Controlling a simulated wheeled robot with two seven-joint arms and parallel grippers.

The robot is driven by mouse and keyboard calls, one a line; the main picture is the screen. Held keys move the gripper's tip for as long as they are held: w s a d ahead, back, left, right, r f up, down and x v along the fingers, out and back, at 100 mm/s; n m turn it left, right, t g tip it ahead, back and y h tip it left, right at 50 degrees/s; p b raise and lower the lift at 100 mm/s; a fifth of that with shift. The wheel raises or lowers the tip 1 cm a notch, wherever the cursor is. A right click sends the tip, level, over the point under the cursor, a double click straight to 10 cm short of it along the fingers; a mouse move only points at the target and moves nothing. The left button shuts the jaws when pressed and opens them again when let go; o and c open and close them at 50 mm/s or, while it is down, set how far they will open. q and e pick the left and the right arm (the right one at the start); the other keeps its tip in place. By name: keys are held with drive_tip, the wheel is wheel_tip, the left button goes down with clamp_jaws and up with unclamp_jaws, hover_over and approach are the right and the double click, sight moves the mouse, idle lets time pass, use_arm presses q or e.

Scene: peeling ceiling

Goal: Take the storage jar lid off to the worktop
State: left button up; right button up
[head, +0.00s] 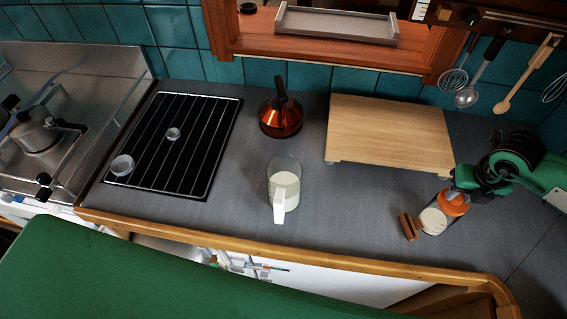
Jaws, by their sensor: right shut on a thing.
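The storage jar (433,220) is clear, with pale contents, and stands on the grey worktop (345,205) near its front right. The orange lid (453,203) is at the jar's top. I cannot tell whether a gap separates lid and jar. My right gripper (456,192) comes in from the right and is shut on the lid, hiding part of it. My left gripper is not in view.
A small brown wooden piece (408,226) is just left of the jar. A wooden board (390,135) lies behind it. A measuring jug (283,187) with white contents and a copper kettle (281,115) stand further left. Worktop between jug and jar is clear.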

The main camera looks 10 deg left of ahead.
drive_tip(key=shift+f+b, duration=0.1)
drive_tip(key=shift+b, duration=0.2)
drive_tip(key=shift+f+n+b, duration=0.15)
drive_tip(key=shift+n+b, duration=0.2)
drive_tip(key=shift+n, duration=0.05)
drive_tip(key=shift+n+b, duration=0.4)
drive_tip(key=shift+s+n+y+b, duration=0.1)
drive_tip(key=shift+n+y+b, duration=0.2)
drive_tip(key=shift+n+b, duration=0.55)
drive_tip(key=shift+n, duration=0.75)
drive_tip(key=shift+f+n+b, duration=0.1)
drive_tip(key=shift+n+b, duration=0.7)
drive_tip(key=shift+d+n+g+y+b, duration=0.1)
drive_tip(key=shift+n+g+y+b, duration=0.2)
drive_tip(key=shift+n+b, duration=0.45)
drive_tip(key=shift+r+n, duration=0.2)
drive_tip(key=shift+n, duration=0.65)
